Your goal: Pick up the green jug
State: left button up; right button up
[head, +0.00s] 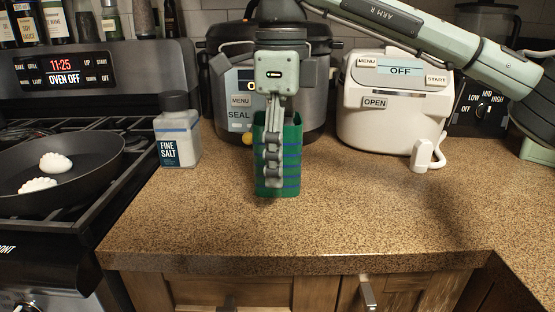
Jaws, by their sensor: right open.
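The green jug (291,160) is an upright, open-topped green container with blue horizontal lines, standing on the speckled brown countertop (220,222) in the head view. My right gripper (273,180) points straight down at it, with its arm coming in from the right. The gripper is open. Its grey fingers show edge-on in front of the jug and hide a strip of its middle and part of its rim. I cannot tell whether a finger touches the jug or whether another finger is behind or inside it. My left gripper is not in view.
A dark cooker (318,100) stands close behind the jug, partly hidden by my arm. A white appliance (388,125) is to the right, a salt container (179,132) to the left. A stove with a pan (90,150) is at far left. The counter in front is clear.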

jog(key=c, duration=1.5)
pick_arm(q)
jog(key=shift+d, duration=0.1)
pick_arm(e)
jog(key=shift+c, duration=0.2)
jog(key=shift+r, duration=0.2)
jog(key=shift+r, duration=0.75)
jog(key=r, duration=0.2)
jog(key=shift+a+r, duration=0.3)
jog(key=shift+a, duration=0.05)
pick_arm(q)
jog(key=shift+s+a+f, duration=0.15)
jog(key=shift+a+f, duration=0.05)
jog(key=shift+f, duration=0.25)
pick_arm(e)
jog(key=a+r, duration=0.6)
jog(key=a, duration=0.5)
jog(key=shift+r, duration=0.25)
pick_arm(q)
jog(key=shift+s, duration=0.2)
